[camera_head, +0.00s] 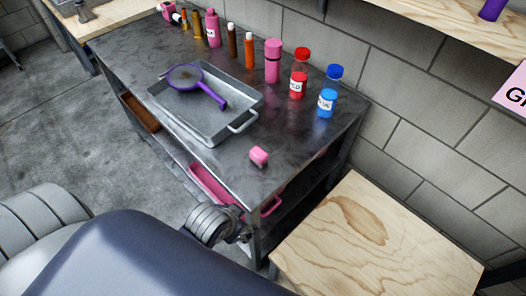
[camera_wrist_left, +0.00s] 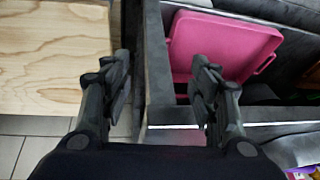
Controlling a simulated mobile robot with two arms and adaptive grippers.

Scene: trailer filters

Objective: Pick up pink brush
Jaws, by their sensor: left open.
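My left gripper (camera_head: 245,234) is below and in front of that corner, apart from the pink thing, and mostly hidden by my arm in the head view. In the left wrist view my left gripper (camera_wrist_left: 161,80) is open with nothing between its fingers. The small pink thing cannot be made out in that view. My right gripper is not in view.
A metal tray (camera_head: 238,125) holds a purple-handled round tool (camera_head: 205,88). Several bottles line the table's back edge by the block wall. A pink bin (camera_head: 213,185) sits on the lower shelf; it also shows in the wrist view (camera_wrist_left: 225,45). A wooden surface (camera_head: 375,245) stands right.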

